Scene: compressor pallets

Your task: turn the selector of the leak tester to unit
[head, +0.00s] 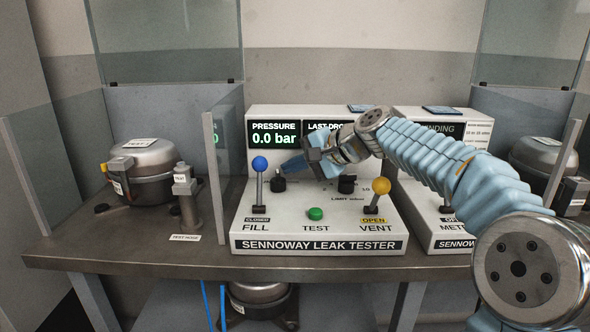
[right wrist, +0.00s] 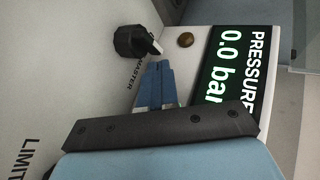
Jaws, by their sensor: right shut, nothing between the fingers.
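The white leak tester (head: 345,225) stands on the bench. Its selector, a black knob (head: 278,184), sits below the pressure display and behind the blue-ball lever. In the right wrist view the selector (right wrist: 133,42) has a pale-edged pointer aimed up and right on the panel; the word MASTER is beside it. The unit label cannot be made out. My right gripper (head: 286,166) has its blue fingers shut and empty, tips just right of and above the selector in the head view. In the right wrist view the fingertips (right wrist: 160,66) look apart from the knob. My left gripper is not in view.
The blue-ball FILL lever (head: 260,165) stands upright before the selector, marked closed. The limit knob (head: 347,184), green test button (head: 315,214) and yellow-ball VENT lever (head: 381,187) are to the right. A glass panel (head: 223,170) borders the tester's left. The pressure display (head: 274,135) reads 0.0 bar.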

